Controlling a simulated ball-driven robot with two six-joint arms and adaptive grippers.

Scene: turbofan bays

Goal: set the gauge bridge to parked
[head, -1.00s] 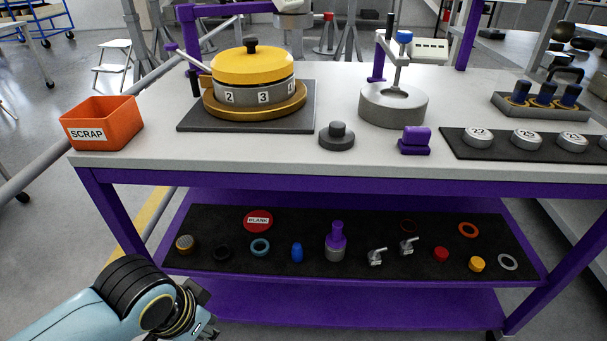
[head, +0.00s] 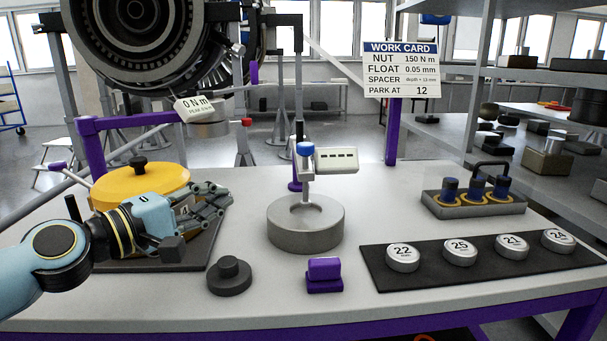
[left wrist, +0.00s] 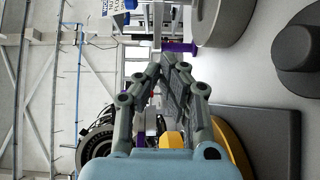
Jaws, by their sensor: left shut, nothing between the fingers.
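What I take to be the gauge bridge is the gauge unit with a blue knob (head: 305,148) and a pale readout box (head: 336,160). It stands over a grey ring (head: 305,228), near a dark upright post (head: 299,90). My left gripper (head: 222,200) is shut and empty, above the table to the left of the ring and apart from it. In the left wrist view its closed fingers (left wrist: 171,66) point toward a purple part (left wrist: 180,47) near the ring (left wrist: 209,20). My right gripper is not in view.
A yellow-lidded drum (head: 150,181) stands behind my left arm. A dark knobbed weight (head: 229,275), a purple block (head: 324,276) and a black mat (head: 375,278) with numbered discs lie in front. The work card (head: 402,70) reads "PARK AT 12".

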